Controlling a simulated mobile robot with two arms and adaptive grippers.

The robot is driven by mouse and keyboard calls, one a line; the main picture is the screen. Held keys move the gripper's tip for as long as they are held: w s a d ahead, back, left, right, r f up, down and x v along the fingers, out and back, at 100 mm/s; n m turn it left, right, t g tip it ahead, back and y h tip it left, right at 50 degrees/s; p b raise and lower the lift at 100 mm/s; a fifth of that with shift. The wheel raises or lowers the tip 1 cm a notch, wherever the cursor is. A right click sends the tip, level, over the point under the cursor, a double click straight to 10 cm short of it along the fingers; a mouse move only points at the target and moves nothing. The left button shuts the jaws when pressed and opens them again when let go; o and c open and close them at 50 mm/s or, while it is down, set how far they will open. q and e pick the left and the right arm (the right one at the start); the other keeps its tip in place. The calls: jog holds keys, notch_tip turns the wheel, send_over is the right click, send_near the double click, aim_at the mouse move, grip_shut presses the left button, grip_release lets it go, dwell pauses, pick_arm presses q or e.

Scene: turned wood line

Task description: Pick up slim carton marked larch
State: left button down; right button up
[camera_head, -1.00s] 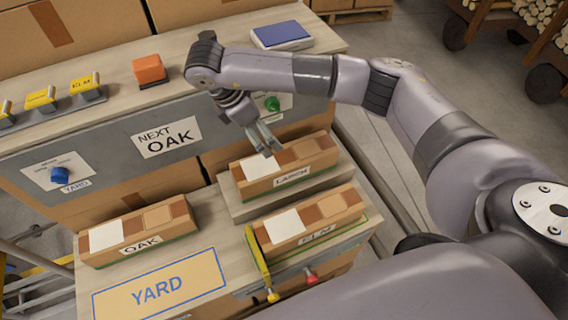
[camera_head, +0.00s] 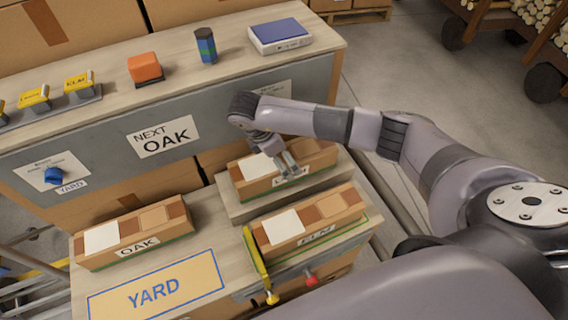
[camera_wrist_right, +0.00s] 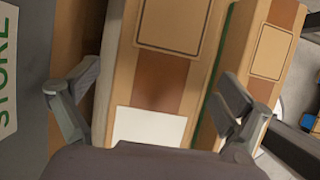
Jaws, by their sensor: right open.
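The slim carton marked larch (camera_head: 257,174) lies on a raised wooden block behind the carton marked elm. Its label is now mostly hidden by my right gripper (camera_head: 288,172), which is over its front side. In the right wrist view my right gripper (camera_wrist_right: 150,108) is open, with one finger on each side of a brown carton (camera_wrist_right: 166,75) with a white patch and a darker band. I cannot tell whether the fingers touch it. My left gripper is not in view.
The elm carton (camera_head: 311,222) lies close in front, and it probably shows at the right in the wrist view. The oak carton (camera_head: 133,233) lies to the left. A grey panel with a sign (camera_head: 163,136) stands behind. A yellow stop (camera_head: 257,262) stands beside the elm carton.

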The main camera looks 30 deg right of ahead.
jog(key=shift+f, duration=0.2)
jog(key=shift+c, duration=0.4)
jog(key=c, duration=1.5)
